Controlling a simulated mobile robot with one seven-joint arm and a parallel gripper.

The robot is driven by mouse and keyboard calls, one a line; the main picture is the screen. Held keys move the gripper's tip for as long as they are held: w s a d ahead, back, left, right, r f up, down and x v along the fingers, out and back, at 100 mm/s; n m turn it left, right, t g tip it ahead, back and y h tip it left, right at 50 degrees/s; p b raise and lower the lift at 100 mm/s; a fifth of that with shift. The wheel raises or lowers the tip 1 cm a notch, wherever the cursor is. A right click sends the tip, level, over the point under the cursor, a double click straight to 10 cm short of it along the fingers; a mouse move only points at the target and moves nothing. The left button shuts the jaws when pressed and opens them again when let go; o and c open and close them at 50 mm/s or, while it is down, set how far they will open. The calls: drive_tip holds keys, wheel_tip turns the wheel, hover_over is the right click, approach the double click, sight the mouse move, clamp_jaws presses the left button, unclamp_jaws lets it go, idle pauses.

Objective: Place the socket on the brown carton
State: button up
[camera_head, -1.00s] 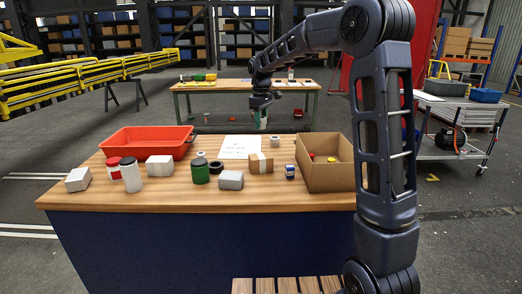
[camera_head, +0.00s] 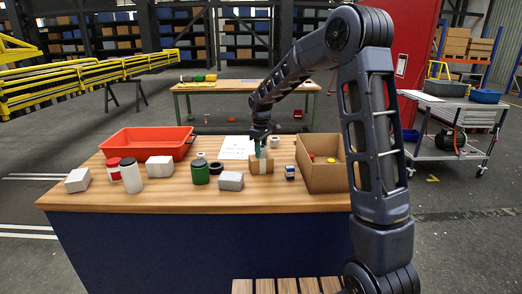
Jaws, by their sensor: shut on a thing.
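The small brown carton (camera_head: 264,167) with a pale tape strip stands on the wooden workbench, right of its middle. My gripper (camera_head: 259,145) is directly above the carton in the head view, pointing down. It is shut on a small grey-green thing, probably the socket (camera_head: 257,152), which is partly hidden by the fingers. The socket's lower end overlaps the carton's top in the picture. I cannot tell whether it touches the carton.
An open cardboard box (camera_head: 322,178) stands to the right, with a small blue-white can (camera_head: 290,172) between. A white sheet (camera_head: 236,147) lies behind left. A green jar (camera_head: 200,174), grey box (camera_head: 231,181) and red tray (camera_head: 130,146) stand left. The bench's front strip is clear.

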drive_tip(key=shift+f, duration=0.1)
drive_tip(key=o, duration=1.1)
wheel_tip(320, 180, up, 11)
drive_tip(key=shift+r, duration=0.15)
drive_tip(key=shift+d+r, duration=0.1)
drive_tip(key=shift+r, duration=0.5)
